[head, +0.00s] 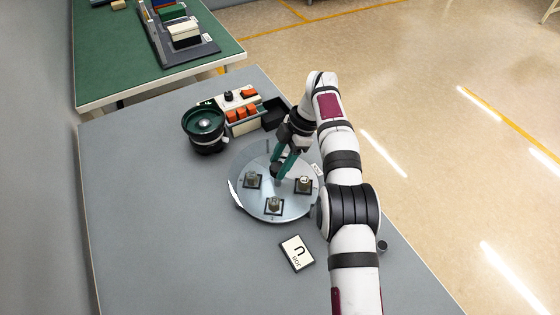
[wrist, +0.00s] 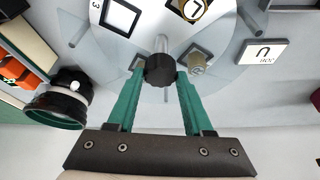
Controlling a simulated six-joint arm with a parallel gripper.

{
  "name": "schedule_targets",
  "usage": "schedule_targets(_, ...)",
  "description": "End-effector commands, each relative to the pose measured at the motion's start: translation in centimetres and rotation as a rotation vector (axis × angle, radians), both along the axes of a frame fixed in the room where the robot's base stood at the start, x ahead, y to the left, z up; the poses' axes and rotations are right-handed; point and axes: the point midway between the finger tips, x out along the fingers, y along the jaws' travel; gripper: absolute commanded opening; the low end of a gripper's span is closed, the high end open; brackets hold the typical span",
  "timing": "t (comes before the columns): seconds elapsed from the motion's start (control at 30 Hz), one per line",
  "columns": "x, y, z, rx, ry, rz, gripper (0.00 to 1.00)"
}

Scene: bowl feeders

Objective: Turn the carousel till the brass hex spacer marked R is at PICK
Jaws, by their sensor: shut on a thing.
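The round grey carousel (head: 262,213) stands on the table with several dark square nests. In the head view, spacers sit in the left nest (head: 252,180), front nest (head: 274,204) and right nest (head: 303,184). My gripper (head: 278,174) is over the disc's middle. In the wrist view its green fingers (wrist: 160,76) are shut on the dark central knob (wrist: 160,68). A brass hex spacer (wrist: 189,8) shows a mark like L or 7; another spacer (wrist: 197,62) is unreadable. A nest near a 3 (wrist: 121,15) looks empty. I cannot make out an R.
A white tag (head: 317,169), too small to read, is at the carousel's right edge. A job card (head: 296,252) with a U-like letter lies in front. A dark-green bowl feeder (head: 204,127) and a box with orange switches (head: 241,118) stand behind. The table's left is clear.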

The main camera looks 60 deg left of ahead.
Motion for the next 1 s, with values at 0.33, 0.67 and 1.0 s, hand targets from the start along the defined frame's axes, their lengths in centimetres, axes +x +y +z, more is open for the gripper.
schedule_targets(0.33, 0.03, -0.02, -0.06, -0.001, -0.002, 0.021, 0.00)
schedule_targets(0.67, 0.02, -0.02, -0.07, -0.002, -0.002, 0.021, 0.58)
schedule_targets(1.0, 0.01, 0.00, -0.03, -0.001, -0.001, 0.021, 0.81)
